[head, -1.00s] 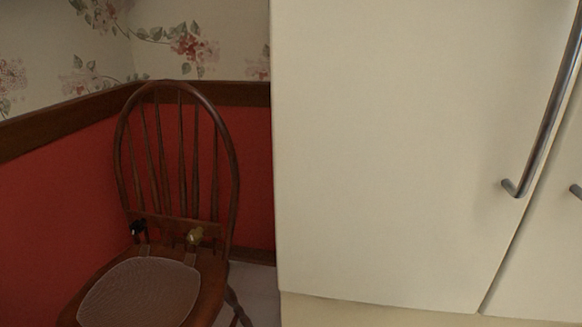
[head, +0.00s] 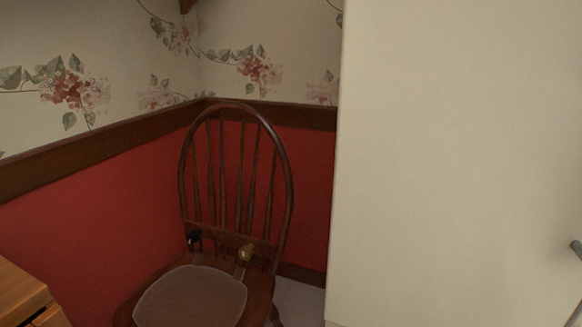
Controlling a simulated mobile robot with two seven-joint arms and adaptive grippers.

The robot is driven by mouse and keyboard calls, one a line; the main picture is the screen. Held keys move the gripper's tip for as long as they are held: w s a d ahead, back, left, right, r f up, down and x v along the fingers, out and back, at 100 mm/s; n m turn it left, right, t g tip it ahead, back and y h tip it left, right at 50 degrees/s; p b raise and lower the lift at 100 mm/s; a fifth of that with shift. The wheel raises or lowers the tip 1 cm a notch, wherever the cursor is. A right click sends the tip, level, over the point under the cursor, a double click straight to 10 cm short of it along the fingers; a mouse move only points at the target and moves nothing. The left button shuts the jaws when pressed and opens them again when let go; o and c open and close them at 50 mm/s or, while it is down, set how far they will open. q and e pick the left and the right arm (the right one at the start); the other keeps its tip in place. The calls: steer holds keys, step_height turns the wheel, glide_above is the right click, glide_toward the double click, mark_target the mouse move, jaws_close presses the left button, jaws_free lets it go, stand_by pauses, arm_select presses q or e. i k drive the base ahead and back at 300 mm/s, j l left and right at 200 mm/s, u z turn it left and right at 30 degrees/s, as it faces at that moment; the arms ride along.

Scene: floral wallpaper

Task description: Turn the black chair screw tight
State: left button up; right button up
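A dark brown wooden chair (head: 284,190) with a spindle back stands in the corner, with a light seat pad (head: 192,299) on its seat. At the base of the backrest, a small black screw (head: 194,238) sits on the left and a brass-coloured one (head: 246,253) on the right. Both are small in the head view, and how tight they are cannot be told. Neither of my grippers shows in the head view.
A tall cream cabinet (head: 450,150) stands close on the right, with a metal handle (head: 575,248) at the right edge. A wooden furniture top (head: 18,292) shows at the lower left. Red lower walls with brown rails close in behind the chair.

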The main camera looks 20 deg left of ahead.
mark_target(193, 238)
steer(key=u, duration=1.5)
